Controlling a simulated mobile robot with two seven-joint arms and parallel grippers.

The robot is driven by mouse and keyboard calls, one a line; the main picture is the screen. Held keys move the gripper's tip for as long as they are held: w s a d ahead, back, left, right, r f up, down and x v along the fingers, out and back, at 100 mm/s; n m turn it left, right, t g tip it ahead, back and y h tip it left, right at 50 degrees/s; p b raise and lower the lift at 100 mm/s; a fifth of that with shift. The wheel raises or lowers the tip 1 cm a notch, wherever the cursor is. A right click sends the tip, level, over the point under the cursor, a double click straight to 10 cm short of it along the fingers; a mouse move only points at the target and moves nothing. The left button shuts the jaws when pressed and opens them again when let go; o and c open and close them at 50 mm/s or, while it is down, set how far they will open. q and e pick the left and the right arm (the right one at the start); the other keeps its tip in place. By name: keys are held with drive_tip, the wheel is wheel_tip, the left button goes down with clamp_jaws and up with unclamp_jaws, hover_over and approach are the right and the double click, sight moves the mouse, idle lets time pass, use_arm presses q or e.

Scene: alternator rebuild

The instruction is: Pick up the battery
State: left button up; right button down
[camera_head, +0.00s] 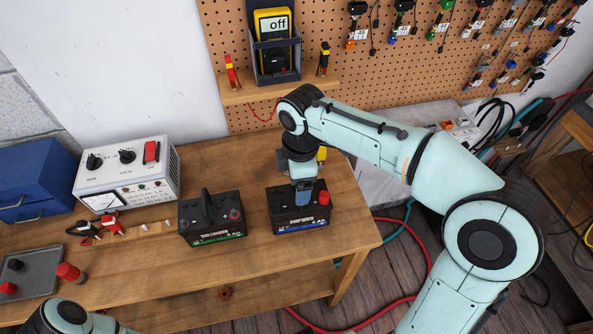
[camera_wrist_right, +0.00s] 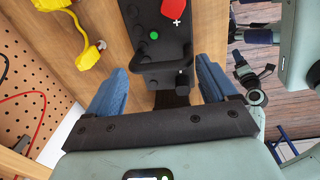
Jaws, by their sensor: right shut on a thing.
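Two black batteries are on the wooden bench in the head view. The battery with the blue stripe (camera_head: 287,214) and a red terminal cap is under my right gripper (camera_head: 303,196). The right gripper points down and its blue fingers are shut on this battery at its top handle. In the right wrist view the battery's dark top (camera_wrist_right: 160,20) shows its red cap and a green dot, with the gripper fingers (camera_wrist_right: 162,78) on either side of the handle. The battery appears to be at bench level. The other battery (camera_head: 211,220) has a green stripe and a raised handle. My left gripper is out of view.
A white power supply (camera_head: 128,172) with dials and red and black clamps stands left of the batteries. A grey tray (camera_head: 38,268) is at the far left. A multimeter (camera_head: 272,35) stands on the pegboard shelf (camera_head: 240,92). The bench front between and before the batteries is clear.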

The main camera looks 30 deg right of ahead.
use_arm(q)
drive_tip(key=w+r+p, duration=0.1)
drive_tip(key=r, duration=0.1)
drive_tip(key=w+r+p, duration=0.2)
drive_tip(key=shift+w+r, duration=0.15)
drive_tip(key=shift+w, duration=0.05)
use_arm(e)
wheel_tip(320, 180, up, 14)
drive_tip(key=shift+s+f+g, duration=0.2)
drive_tip(key=shift+s+g, duration=0.05)
drive_tip(key=shift+g, duration=0.15)
drive_tip(key=c, duration=1.8)
unclamp_jaws()
drive_tip(key=o, duration=1.4)
